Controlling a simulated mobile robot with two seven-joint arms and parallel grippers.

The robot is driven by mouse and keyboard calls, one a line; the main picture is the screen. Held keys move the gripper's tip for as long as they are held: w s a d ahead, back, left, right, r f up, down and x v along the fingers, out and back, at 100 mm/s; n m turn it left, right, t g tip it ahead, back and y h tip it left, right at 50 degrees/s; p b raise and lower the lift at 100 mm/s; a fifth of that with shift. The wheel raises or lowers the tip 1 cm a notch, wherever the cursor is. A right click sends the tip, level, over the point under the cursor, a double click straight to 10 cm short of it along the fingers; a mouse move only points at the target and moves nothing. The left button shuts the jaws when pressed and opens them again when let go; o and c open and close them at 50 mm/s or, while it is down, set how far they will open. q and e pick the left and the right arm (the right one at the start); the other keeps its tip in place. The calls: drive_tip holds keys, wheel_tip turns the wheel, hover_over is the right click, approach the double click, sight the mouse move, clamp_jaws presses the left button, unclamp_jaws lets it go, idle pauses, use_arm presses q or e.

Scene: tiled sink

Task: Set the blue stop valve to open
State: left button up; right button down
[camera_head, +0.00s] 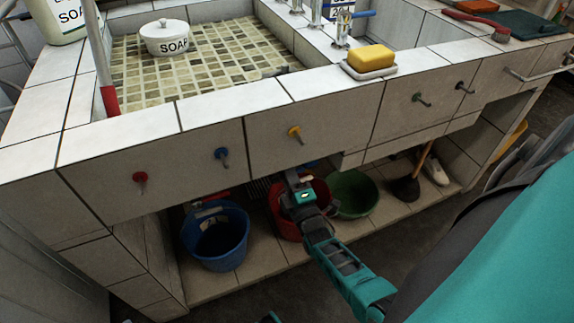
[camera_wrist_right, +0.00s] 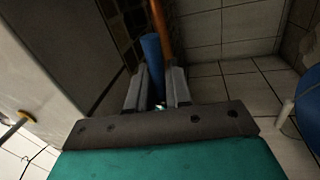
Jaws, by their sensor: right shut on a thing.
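The blue lever (camera_wrist_right: 151,50) of the stop valve shows in the right wrist view, with an orange-brown pipe (camera_wrist_right: 163,28) beside it. My right gripper (camera_wrist_right: 157,88) is shut on this lever, with one grey finger on each side of it. In the head view my right gripper (camera_head: 291,176) reaches under the lower edge of the sink front, where a small bit of blue shows next to it. The valve body and most of the lever are hidden there.
Red (camera_head: 140,178), blue (camera_head: 221,154) and yellow (camera_head: 294,132) knobs stick out of the tiled front above. Below stand a blue bucket (camera_head: 247,232), a red bucket (camera_head: 281,222) and a green basin (camera_head: 354,208). The sink edge overhangs my gripper closely.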

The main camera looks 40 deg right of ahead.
use_arm(q)
drive_tip(key=shift+s+f, duration=0.1)
use_arm(e)
drive_tip(key=shift+r+n, duration=0.25)
drive_tip(key=shift+n, duration=0.45)
drive_tip(key=c, duration=1.2)
unclamp_jaws()
drive_tip(key=shift+f, duration=0.1)
